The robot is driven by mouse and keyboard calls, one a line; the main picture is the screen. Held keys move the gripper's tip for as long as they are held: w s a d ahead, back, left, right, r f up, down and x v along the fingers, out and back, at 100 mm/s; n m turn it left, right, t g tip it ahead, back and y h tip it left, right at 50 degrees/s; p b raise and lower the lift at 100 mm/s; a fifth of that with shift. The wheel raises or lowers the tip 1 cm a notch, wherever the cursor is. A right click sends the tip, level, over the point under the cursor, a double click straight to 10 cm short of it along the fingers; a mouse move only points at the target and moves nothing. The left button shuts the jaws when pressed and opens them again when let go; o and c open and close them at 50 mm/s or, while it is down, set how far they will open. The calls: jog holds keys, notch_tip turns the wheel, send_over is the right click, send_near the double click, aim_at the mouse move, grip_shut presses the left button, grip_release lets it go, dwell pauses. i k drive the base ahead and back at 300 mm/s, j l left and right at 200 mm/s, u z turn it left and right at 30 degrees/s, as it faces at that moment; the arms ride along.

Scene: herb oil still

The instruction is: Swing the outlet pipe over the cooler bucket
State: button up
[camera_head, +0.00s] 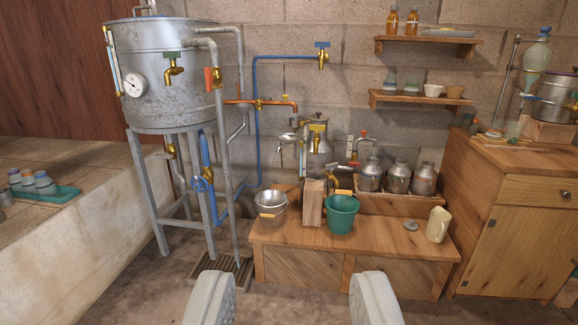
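A copper outlet pipe (277,103) with brass fittings runs right from the still's pipework and ends in a short downturned tip, above the wooden bench. A green bucket (342,215) and a grey metal bucket (270,201) with an orange grip stand on the bench, either side of an upright wooden block. I cannot tell which one is the cooler bucket. The pipe tip appears above the space between the buckets, but its depth is unclear. My gripper (292,298) is open and empty at the bottom edge, its two pale fingers wide apart, well short of the bench.
The large metal still (168,70) stands on legs at the left. The wooden bench (290,235) also holds a wooden crate (400,202) of metal cans and a cream jug (438,224). A wooden cabinet (515,215) stands right. The floor before the bench is clear.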

aim_at(258, 102)
jog(key=i, duration=1.7)
jog(key=i+z, duration=0.25)
jog(key=i, duration=0.25)
jog(key=i+j+z, duration=0.25)
jog(key=i, duration=0.2)
jog(key=i+j+z, duration=0.25)
jog(key=i, duration=0.2)
